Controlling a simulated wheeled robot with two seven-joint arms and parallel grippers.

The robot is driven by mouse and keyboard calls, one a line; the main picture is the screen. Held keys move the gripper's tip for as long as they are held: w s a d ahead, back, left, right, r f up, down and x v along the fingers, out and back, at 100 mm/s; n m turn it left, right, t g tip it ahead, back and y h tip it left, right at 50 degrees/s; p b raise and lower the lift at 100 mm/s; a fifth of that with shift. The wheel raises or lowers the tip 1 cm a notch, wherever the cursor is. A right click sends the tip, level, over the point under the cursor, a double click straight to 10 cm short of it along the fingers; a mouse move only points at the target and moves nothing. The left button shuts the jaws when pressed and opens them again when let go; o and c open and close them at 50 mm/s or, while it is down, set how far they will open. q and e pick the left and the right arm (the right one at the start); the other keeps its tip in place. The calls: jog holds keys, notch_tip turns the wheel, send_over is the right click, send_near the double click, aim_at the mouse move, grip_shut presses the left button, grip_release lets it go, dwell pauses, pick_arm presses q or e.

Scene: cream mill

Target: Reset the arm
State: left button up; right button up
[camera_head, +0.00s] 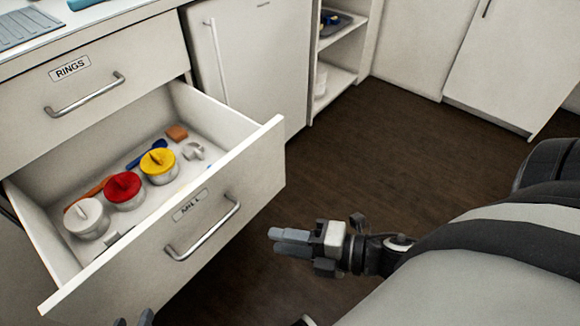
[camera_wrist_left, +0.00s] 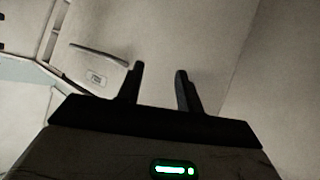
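My left gripper (camera_head: 133,320) shows only as dark fingertips at the bottom edge of the head view, in front of the open drawer. In the left wrist view its two fingers (camera_wrist_left: 160,85) stand apart with nothing between them. My right gripper (camera_head: 272,241) is over the dark floor, right of the drawer. Its grey fingers lie together and hold nothing visible. Most of my left arm is out of the head view.
The drawer marked MILL (camera_head: 190,207) stands open. It holds a white-lidded jar (camera_head: 86,217), a red-lidded jar (camera_head: 123,189), a yellow-lidded jar (camera_head: 158,163) and small items. The RINGS drawer (camera_head: 72,68) above is shut. Floor (camera_head: 400,140) to the right is clear.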

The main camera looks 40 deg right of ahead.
jog(key=shift+s+d, duration=0.2)
jog(key=shift+s, duration=0.05)
dwell(0.3)
